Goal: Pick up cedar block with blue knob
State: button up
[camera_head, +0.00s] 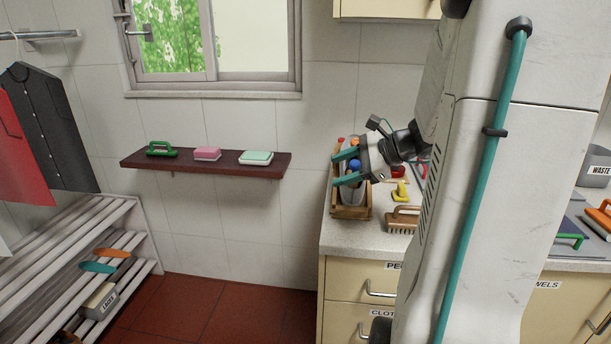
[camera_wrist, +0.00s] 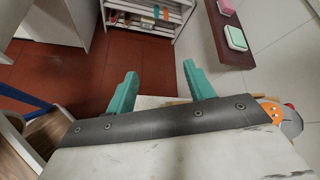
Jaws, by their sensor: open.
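My gripper (camera_head: 346,167) is open, its two teal fingers pointing left over the left end of the counter. It also shows in the wrist view (camera_wrist: 159,80), with nothing between the fingers. The gripper and the crate's contents hide much of that area. I cannot tell whether the fingers touch anything there.
A yellow-handled item (camera_head: 401,191) and a wooden brush (camera_head: 403,219) lie on the counter (camera_head: 345,236) right of the crate. A dark red wall shelf (camera_head: 215,168) holds green, pink and mint items. A slatted rack (camera_head: 75,245) stands left. Red floor lies open between.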

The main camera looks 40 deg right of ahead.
aim_at(358, 165)
jog(key=d+m+t+h, duration=0.1)
jog(key=d, duration=0.2)
jog(key=d+f+m+t, duration=0.1)
jog(key=d+m, duration=0.1)
jog(key=d, duration=0.1)
jog(key=s+d+m+t+h, duration=0.1)
jog(key=d+m, duration=0.1)
jog(key=d, duration=0.2)
jog(key=shift+s+f+h, duration=0.1)
jog(key=shift+f+h, duration=0.05)
jog(key=shift+h, duration=0.15)
jog(key=x, duration=0.7)
jog(key=shift+w+d+f, duration=0.1)
jog(key=shift+w+d, duration=0.2)
jog(key=shift+d, duration=0.05)
grip_shut()
